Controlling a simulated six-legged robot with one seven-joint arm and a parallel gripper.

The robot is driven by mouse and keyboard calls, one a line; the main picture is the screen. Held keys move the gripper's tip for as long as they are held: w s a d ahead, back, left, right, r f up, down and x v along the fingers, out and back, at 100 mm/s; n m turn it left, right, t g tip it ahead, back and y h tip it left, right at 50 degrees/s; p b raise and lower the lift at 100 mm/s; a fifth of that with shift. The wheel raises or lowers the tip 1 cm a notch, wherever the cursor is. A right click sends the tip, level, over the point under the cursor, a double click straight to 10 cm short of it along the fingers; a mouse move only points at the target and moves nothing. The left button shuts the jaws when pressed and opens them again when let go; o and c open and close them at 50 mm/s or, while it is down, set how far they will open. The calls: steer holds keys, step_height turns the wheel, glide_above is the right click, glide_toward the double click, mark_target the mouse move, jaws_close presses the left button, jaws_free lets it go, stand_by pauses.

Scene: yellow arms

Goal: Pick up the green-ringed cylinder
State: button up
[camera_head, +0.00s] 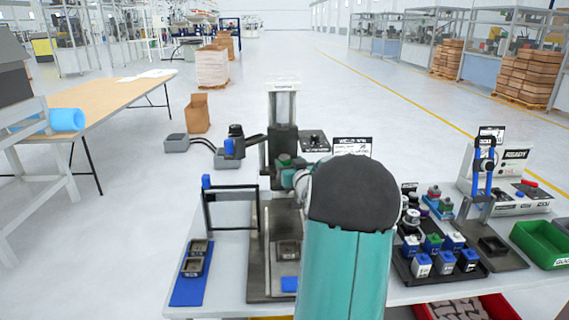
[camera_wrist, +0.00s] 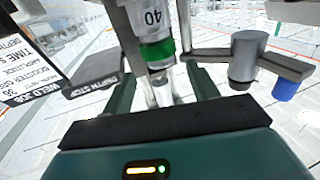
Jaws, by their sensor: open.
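The green-ringed cylinder (camera_wrist: 157,50) is upright in the upper middle of the wrist view, grey with a bright green band and the number 40 above it. A clear, shiny narrower part shows below the band. My gripper (camera_wrist: 163,82) is open, with one teal finger on each side of the cylinder's lower part. I cannot tell whether either finger touches it. In the head view my teal arm reaches toward the press (camera_head: 284,105), and most of my gripper is hidden behind the arm.
A dark block marked depth stop (camera_wrist: 92,86) is left of my fingers. A metal arm with a grey cylinder (camera_wrist: 246,58) is at right. In the head view, a black frame (camera_head: 232,212) stands left of the press.

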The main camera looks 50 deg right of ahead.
mark_target(286, 159)
steer(key=x, duration=0.5)
steer(key=shift+f, duration=0.15)
steer(key=c, duration=1.1)
